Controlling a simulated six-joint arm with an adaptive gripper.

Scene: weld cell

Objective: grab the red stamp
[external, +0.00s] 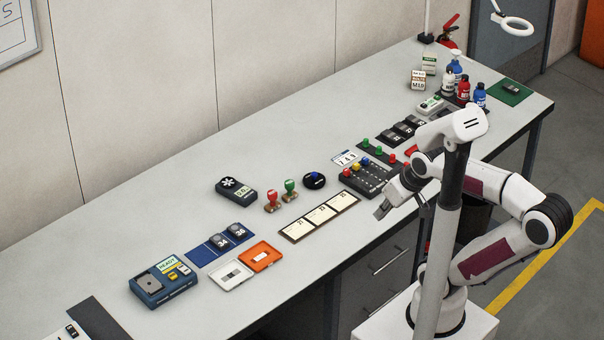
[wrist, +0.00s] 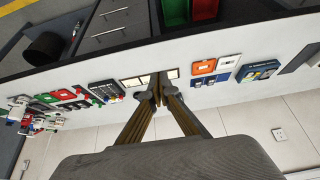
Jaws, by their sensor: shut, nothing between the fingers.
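The red stamp (external: 272,200) stands upright on the table, with a red knob and a small brown base. A green stamp (external: 290,189) stands close to its right. My gripper (external: 381,213) is shut and empty, over the table's front edge, to the right of the stamps and apart from them. In the wrist view my gripper (wrist: 158,101) shows its fingertips together in front of the framed card strip. I cannot make out the red stamp in the wrist view; my gripper may hide it.
A strip of cards (external: 318,217) lies between my gripper and the stamps. A dark handheld meter (external: 236,189) lies left of the stamps. The table behind the stamps is clear.

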